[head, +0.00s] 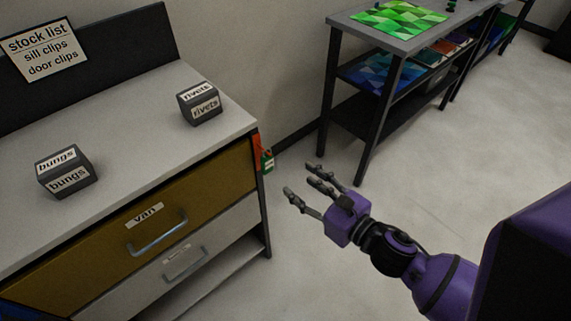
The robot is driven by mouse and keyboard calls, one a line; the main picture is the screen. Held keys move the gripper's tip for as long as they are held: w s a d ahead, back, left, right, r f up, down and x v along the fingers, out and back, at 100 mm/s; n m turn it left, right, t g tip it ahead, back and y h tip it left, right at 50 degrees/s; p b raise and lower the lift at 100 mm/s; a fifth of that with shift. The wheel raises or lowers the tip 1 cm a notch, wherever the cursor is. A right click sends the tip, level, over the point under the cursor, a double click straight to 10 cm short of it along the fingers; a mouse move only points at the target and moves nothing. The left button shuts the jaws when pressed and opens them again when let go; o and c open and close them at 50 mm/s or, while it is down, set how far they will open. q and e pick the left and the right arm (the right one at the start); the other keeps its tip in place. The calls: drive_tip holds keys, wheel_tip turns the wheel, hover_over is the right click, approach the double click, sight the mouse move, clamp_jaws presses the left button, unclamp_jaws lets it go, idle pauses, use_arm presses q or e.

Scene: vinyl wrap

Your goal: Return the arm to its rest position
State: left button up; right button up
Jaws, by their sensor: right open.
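My right gripper (306,184) is in the head view, at the end of my purple arm, which comes in from the lower right. Its dark fingers are spread apart and nothing is between them. It hangs over open floor, to the right of the drawer cabinet (225,100), and appears clear of it. My left gripper is not in view.
On the cabinet top stand a "bungs" box (67,171) and a "rivets" box (199,103). The "van" drawer (160,228) looks shut. Small red and green tags (264,155) hang at the cabinet's corner. A shelf table (385,40) stands behind. The floor (440,170) between is clear.

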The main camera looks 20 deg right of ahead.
drive_tip(key=shift+s, duration=0.1)
drive_tip(key=s+d+f+m+g+h+p, duration=0.15)
drive_tip(key=s+f+m, duration=0.25)
drive_tip(key=m, duration=0.9)
drive_tip(key=s+d+f+m+g+h+p, duration=0.1)
drive_tip(key=s+d+f+m+h, duration=0.3)
drive_tip(key=m, duration=0.8)
use_arm(q)
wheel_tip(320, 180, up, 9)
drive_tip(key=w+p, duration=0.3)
drive_tip(key=p, duration=0.3)
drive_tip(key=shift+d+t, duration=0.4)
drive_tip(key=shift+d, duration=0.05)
use_arm(e)
drive_tip(key=s+a+f+m+g, duration=0.2)
drive_tip(key=s+a+m, duration=0.1)
drive_tip(key=s+m, duration=0.4)
drive_tip(key=s+a+f+m+g, duration=0.2)
drive_tip(key=s+a+f+m, duration=0.1)
drive_tip(key=s+m, duration=0.5)
drive_tip(key=s, duration=0.2)
drive_tip(key=shift+s+f, duration=0.35)
drive_tip(key=shift+s, duration=0.05)
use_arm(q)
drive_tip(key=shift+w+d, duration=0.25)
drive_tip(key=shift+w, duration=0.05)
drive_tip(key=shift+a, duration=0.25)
